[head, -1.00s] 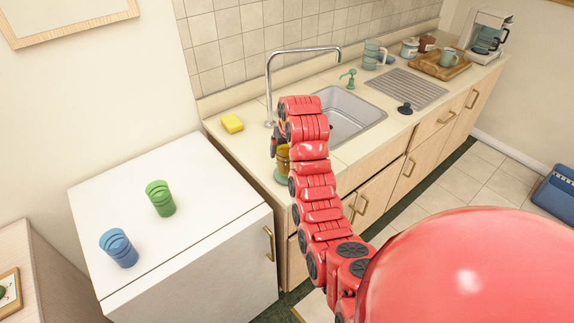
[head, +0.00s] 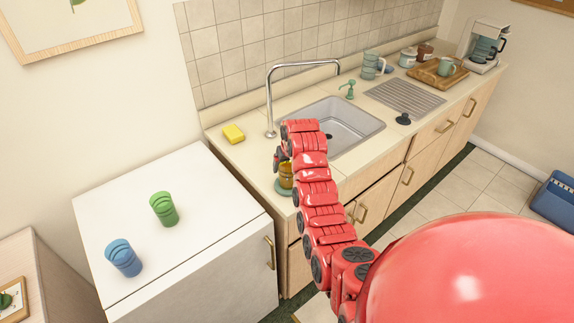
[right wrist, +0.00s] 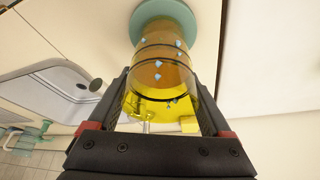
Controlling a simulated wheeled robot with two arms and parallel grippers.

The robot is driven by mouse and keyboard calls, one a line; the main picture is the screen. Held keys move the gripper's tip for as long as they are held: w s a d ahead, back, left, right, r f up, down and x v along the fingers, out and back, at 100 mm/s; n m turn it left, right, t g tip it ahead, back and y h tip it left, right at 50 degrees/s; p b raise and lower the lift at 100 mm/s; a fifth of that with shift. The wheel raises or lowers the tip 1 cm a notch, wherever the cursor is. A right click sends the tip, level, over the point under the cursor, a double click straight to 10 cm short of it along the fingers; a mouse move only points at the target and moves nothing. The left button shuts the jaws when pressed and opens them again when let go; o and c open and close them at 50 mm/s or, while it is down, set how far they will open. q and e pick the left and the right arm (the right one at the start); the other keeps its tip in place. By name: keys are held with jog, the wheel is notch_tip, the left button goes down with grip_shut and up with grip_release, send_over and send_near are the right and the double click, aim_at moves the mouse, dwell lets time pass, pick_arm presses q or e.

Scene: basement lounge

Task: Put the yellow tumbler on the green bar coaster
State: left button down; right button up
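The yellow tumbler (head: 285,176) is see-through and amber, and stands at the counter's front-left corner, partly hidden by my right arm in the head view. It also shows large in the right wrist view (right wrist: 163,72), with its far end over the green bar coaster (right wrist: 186,14). The round coaster (head: 282,188) lies on the counter under it. The tumbler looks upright; I cannot tell whether its base fully touches the coaster. My right gripper (right wrist: 164,92) has a dark finger on each side of the tumbler and appears shut on it. My left gripper is in no view.
A white cabinet (head: 185,230) at the left bears a green tumbler (head: 164,209) and a blue tumbler (head: 124,257). A yellow sponge (head: 233,133), the tap (head: 269,95) and the sink (head: 345,122) are behind my right arm. A wooden tray (head: 432,76) stands farther right.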

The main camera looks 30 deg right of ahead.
jog(key=shift+o, duration=1.1)
jog(key=shift+r, duration=0.1)
jog(key=shift+r, duration=0.1)
